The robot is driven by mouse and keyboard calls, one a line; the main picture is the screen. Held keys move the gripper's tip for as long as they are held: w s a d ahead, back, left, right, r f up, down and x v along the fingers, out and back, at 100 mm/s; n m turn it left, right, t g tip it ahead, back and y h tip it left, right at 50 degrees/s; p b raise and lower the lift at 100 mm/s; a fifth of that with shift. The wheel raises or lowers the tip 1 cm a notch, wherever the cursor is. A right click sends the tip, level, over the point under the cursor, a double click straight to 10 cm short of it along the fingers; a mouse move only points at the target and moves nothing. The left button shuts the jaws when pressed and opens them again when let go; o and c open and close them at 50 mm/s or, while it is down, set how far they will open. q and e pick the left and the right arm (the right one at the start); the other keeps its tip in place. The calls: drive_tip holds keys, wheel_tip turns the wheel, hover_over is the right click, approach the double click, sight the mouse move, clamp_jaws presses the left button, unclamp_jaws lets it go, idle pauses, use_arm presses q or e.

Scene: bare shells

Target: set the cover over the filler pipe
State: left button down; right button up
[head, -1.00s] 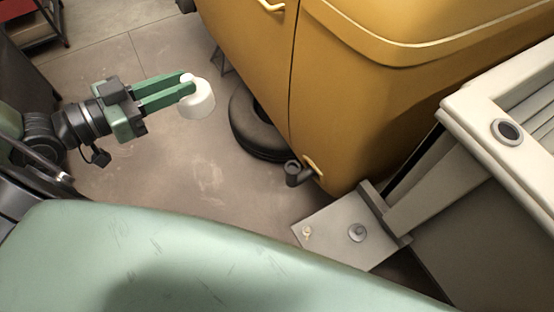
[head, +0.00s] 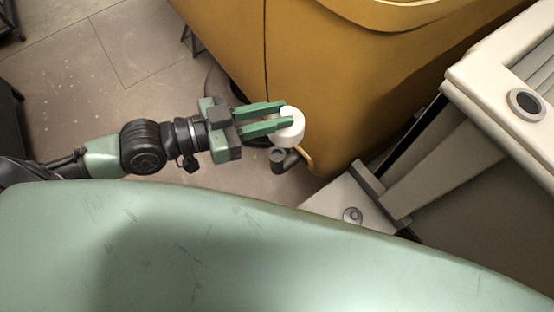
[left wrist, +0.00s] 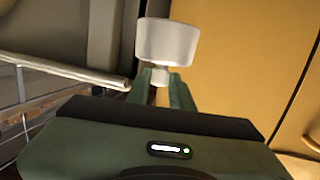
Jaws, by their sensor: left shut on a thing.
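The cover (head: 290,134) is a white round cap with a small knob. My left gripper (head: 287,114) has its green fingers shut on that knob, and the cap hangs beyond the fingertips. In the left wrist view the cover (left wrist: 167,42) shows wide and pale past the fingers (left wrist: 161,80). The filler pipe (head: 279,157) is a short dark grey elbow with an open round mouth, by the yellow body's lower edge. In the head view the cover appears just above and slightly right of the mouth; the height gap cannot be told. My right gripper is out of view.
The yellow vehicle body (head: 330,90) stands behind the pipe. A pale frame (head: 470,80) with a dark-ringed hole and a grey plate with a bolt (head: 352,215) lie to the right. Bare floor (head: 110,110) is open at the left.

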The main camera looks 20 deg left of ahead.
sight(284, 113)
use_arm(q)
drive_tip(key=w+f, duration=0.1)
drive_tip(key=w+f+n+t+y+b, duration=0.1)
drive_tip(key=w+f+t+b, duration=0.1)
drive_tip(key=f, duration=0.1)
drive_tip(key=shift+w+d+n+y, duration=0.4)
drive_tip(key=w+a+f+n+t+y+b, duration=0.1)
drive_tip(key=f, duration=0.6)
drive_tip(key=w+a+f+n+y+b, duration=0.1)
drive_tip(key=a+f+b, duration=0.1)
drive_tip(key=f, duration=0.6)
drive_tip(key=w+a+f+n+t+y+b, duration=0.1)
drive_tip(key=w+f+b, duration=0.1)
drive_tip(key=f, duration=0.5)
drive_tip(key=shift+a+f+t+y, duration=0.15)
drive_tip(key=shift+t+y, duration=0.15)
drive_tip(key=shift+y, duration=0.1)
drive_tip(key=shift+s+f+b, duration=0.1)
drive_tip(key=shift+f+b, duration=0.4)
drive_tip(key=shift+f, duration=1.65)
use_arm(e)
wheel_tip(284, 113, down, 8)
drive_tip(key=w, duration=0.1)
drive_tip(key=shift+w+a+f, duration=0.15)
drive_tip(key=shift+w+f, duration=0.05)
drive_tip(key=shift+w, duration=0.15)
use_arm(q)
drive_tip(key=shift+f, duration=0.1)
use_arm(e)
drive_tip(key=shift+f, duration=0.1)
